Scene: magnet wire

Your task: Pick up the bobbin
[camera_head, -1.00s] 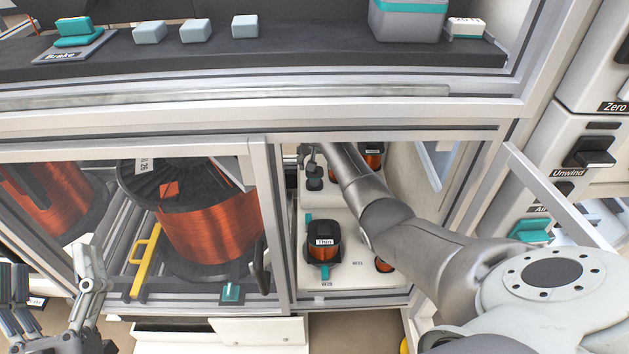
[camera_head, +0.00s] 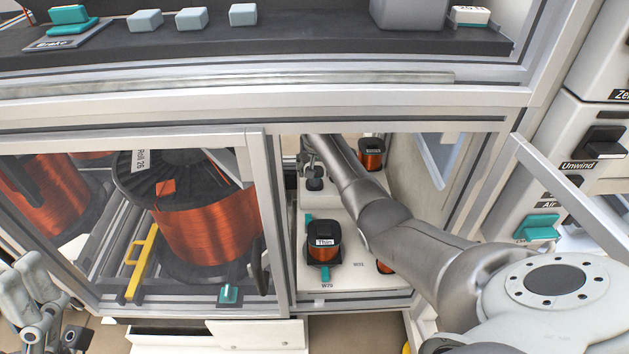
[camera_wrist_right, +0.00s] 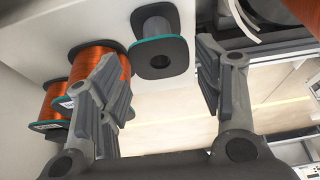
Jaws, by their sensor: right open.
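In the right wrist view my right gripper (camera_wrist_right: 160,95) is open, its two fingers wide apart. An empty bobbin (camera_wrist_right: 160,55) with dark flanges and a teal rim shows beyond the fingers, between them in the picture, apart from both. Copper-wound bobbins (camera_wrist_right: 98,62) stand at the left, partly behind the left finger. In the head view my right arm reaches into the open compartment; its gripper (camera_head: 311,163) is small and partly hidden by the arm. A copper bobbin labelled "Thin" (camera_head: 323,246) stands in front. My left gripper (camera_head: 28,290) is at the lower left; its opening is unclear.
A large copper spool (camera_head: 205,235) fills the compartment to the left, beside a yellow handle (camera_head: 142,262). A metal frame post (camera_head: 272,220) divides the compartments. Another copper bobbin (camera_head: 371,158) stands at the back, and an open door (camera_head: 565,190) is at the right.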

